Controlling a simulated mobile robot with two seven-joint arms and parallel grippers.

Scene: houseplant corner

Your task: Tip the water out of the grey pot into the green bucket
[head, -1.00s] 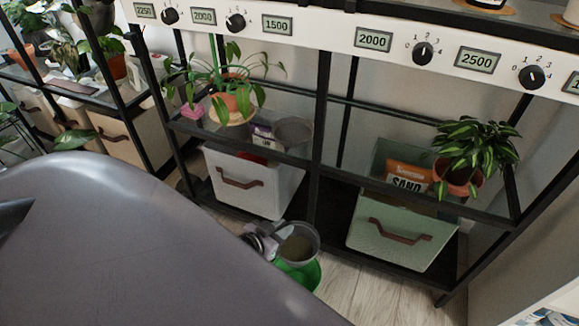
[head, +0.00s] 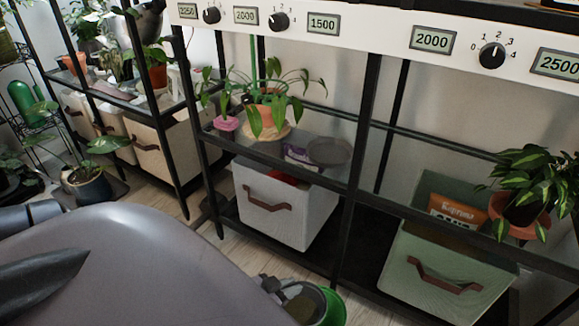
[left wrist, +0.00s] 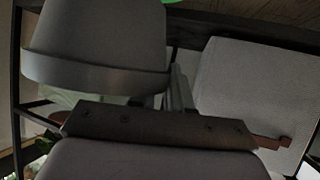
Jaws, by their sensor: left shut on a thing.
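The grey pot (head: 302,303) is low in the head view, held by my left gripper (head: 271,286). Its open top faces up toward the head camera and shows a dull olive-brown inside; the water level cannot be made out. The green bucket (head: 334,309) is on the floor, partly hidden behind the pot and cut by the frame's bottom edge. In the left wrist view the grey pot (left wrist: 95,40) fills the upper left with its rim band. A sliver of the green bucket (left wrist: 172,1) shows at the top edge. My right gripper is not in view.
A black shelf rack stands behind, with a white basket (head: 285,208) and a pale green basket (head: 440,270) on its lowest level. Potted plants (head: 268,105) and a grey saucer (head: 330,151) sit above. Wooden floor (head: 235,250) lies in front.

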